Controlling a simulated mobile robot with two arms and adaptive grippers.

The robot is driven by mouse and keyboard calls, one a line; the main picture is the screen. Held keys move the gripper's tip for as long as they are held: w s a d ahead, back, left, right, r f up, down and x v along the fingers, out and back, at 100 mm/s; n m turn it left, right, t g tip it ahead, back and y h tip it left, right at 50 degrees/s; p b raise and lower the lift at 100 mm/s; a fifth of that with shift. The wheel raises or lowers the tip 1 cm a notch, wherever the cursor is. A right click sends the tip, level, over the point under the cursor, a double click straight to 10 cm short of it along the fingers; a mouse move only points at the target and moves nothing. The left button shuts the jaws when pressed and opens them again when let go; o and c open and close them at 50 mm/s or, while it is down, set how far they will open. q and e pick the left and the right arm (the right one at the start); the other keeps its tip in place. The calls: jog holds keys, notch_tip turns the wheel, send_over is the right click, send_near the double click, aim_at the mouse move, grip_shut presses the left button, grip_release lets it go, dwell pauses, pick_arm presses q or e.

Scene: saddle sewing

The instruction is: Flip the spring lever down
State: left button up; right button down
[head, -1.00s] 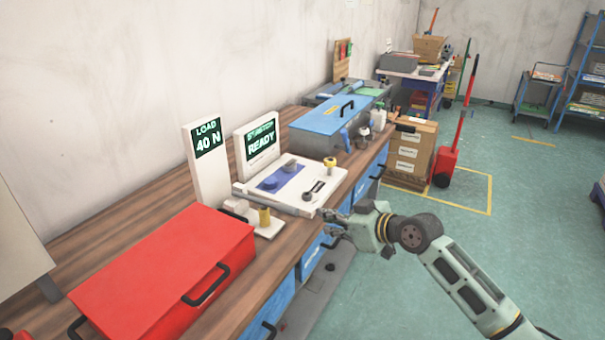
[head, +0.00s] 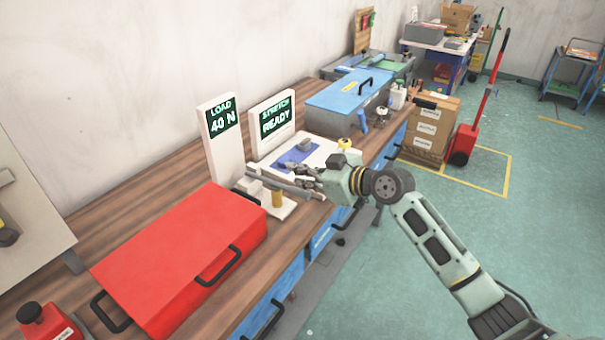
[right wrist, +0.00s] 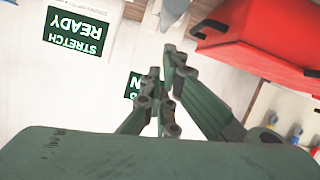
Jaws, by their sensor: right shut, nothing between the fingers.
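The load stand has a white panel reading "LOAD 40 N" (head: 222,135), a white base and a yellow cylinder (head: 277,197). A slim grey bar (head: 272,184), which looks like the spring lever, lies nearly level above that base. My right gripper (head: 297,176) is shut and empty above the bench, close to the bar's right end. I cannot tell whether it touches the bar. In the right wrist view the gripper's fingers (right wrist: 163,78) show with nothing between them. The lever cannot be made out there. My left gripper is out of view.
The stretch station, with its "READY" screen (head: 275,122), stands just behind my right gripper. A red case (head: 180,255) lies in front, left of the load stand. A blue-lidded box (head: 350,90) is farther back. Open floor lies right of the bench.

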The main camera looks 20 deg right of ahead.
aim_at(305, 195)
jog(key=shift+d+f, duration=0.2)
jog(key=shift+f, duration=0.5)
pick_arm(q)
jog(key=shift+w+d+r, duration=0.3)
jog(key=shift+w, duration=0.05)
pick_arm(e)
jog(key=shift+f, duration=0.25)
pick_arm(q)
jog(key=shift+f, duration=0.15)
pick_arm(e)
jog(key=f+b, duration=0.1)
jog(key=b, duration=0.3)
jog(key=f+t+b, duration=0.1)
jog(key=b, duration=0.1)
jog(key=shift+s+d+f+y, duration=0.25)
jog(key=shift+f+y, duration=0.05)
jog(key=shift+b, duration=0.4)
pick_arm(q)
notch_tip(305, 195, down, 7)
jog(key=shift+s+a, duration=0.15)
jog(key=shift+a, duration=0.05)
pick_arm(e)
jog(key=shift+r, duration=0.15)
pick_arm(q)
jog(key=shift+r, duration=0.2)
